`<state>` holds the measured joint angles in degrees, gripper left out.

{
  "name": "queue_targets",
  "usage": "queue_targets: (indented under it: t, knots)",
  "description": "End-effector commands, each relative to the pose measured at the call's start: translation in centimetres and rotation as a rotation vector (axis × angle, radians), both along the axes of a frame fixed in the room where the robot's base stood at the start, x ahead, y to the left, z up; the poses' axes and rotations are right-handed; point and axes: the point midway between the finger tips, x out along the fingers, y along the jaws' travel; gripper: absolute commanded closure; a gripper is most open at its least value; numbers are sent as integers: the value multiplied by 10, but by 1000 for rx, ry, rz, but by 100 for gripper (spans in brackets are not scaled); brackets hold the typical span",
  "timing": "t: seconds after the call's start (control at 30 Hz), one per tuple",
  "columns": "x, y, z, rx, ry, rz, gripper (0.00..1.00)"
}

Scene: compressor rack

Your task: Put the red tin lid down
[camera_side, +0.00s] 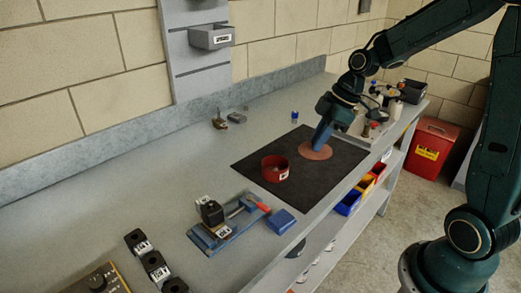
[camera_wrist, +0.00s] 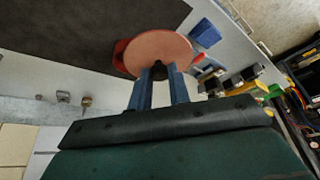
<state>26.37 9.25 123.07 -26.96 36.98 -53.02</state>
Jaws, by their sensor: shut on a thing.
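The red tin lid (camera_side: 312,152) is a flat, round, pinkish-red disc over the far right part of the dark mat (camera_side: 322,178). My gripper (camera_side: 319,146) is shut on it, with blue fingers reaching down to its top. In the wrist view the lid (camera_wrist: 158,46) fills the space ahead of the fingertips (camera_wrist: 159,74), with a small dark knob between them. I cannot tell how far the lid is above the mat. An open red tin (camera_side: 275,172) stands on the mat, left of the lid. In the wrist view the tin (camera_wrist: 120,58) is mostly hidden behind the lid.
A tray with several bottles (camera_side: 374,128) stands beyond the mat. The mat around the tin is bare. The bench's front edge runs close by the mat.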

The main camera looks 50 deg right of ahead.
Motion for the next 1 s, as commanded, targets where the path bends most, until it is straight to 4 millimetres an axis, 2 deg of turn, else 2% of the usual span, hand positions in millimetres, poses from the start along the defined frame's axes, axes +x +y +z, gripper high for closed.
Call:
queue_targets:
  t: [0.3,0.5,1.0]
  knots:
    - [0,0,-62,2,5,0,100]
    - [0,0,-90,1,3,-1,100]
    - [0,0,-107,1,2,0,100]
